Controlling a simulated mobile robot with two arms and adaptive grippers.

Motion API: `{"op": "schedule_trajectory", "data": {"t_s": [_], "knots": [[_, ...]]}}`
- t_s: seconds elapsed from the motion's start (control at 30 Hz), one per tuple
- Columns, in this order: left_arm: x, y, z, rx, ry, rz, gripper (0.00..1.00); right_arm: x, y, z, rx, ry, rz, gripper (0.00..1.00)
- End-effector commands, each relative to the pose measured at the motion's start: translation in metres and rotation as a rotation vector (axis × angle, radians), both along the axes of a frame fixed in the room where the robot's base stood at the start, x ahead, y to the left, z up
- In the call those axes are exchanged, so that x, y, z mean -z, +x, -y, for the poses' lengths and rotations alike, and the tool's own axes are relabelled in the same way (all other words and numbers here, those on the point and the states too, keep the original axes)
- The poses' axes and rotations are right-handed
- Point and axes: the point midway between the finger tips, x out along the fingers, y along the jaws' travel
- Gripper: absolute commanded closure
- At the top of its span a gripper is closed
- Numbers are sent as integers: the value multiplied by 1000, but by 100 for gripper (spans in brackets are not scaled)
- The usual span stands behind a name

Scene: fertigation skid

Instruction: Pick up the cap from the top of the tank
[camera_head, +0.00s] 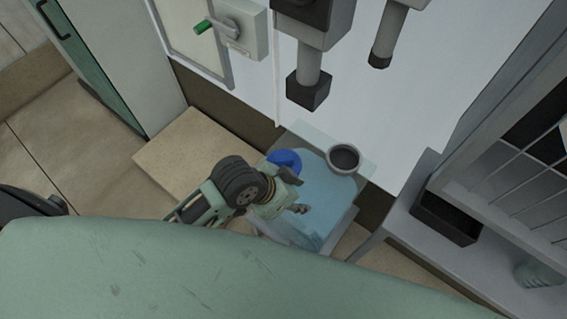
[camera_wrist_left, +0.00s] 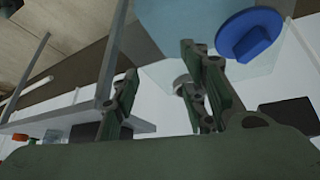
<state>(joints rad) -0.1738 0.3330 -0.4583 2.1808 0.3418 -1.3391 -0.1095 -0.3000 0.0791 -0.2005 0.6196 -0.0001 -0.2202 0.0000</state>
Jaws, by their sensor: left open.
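The blue cap (camera_head: 285,160) lies on the top of the translucent, light-blue tank (camera_head: 328,200), near its back left corner. It is partly hidden behind my left gripper (camera_head: 297,192) in the head view. The gripper is open and empty over the tank's left part, just in front of the cap. In the left wrist view the round cap (camera_wrist_left: 250,36) with its raised grip bar shows at the upper right, outside the spread fingers (camera_wrist_left: 163,68). A grey round neck (camera_head: 343,158) stands at the tank's back right. My right gripper is not in view.
Two grey pipe ends (camera_head: 308,90) and (camera_head: 381,55) hang from above behind the tank. A box with a green-handled lever (camera_head: 240,28) is on the back wall. A shelf (camera_head: 425,230) with a black bin (camera_head: 445,219) stands at the right.

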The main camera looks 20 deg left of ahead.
Motion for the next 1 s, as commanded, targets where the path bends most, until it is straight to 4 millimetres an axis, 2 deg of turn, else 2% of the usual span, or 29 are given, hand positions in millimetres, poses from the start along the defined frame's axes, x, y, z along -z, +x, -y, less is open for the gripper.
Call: {"op": "schedule_trajectory", "data": {"t_s": [0.1,0.17,0.23,0.3,0.37,0.5,0.6,0.73,0.87,1.0], "knots": [[-11,10,24,169,-8,39,59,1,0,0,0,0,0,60],[-12,14,33,253,-6,50,59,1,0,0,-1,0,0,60],[-10,19,37,346,3,53,59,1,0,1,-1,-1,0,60],[-4,27,33,427,23,46,59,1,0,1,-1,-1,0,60],[3,36,22,477,45,33,59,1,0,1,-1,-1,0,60],[14,67,-24,516,98,-5,59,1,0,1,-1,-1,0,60],[15,91,-62,493,127,-25,59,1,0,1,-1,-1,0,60],[11,114,-100,449,146,-35,59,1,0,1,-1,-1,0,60],[10,123,-117,423,150,-40,59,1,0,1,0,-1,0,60],[20,126,-114,421,149,-43,59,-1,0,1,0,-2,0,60]]}}
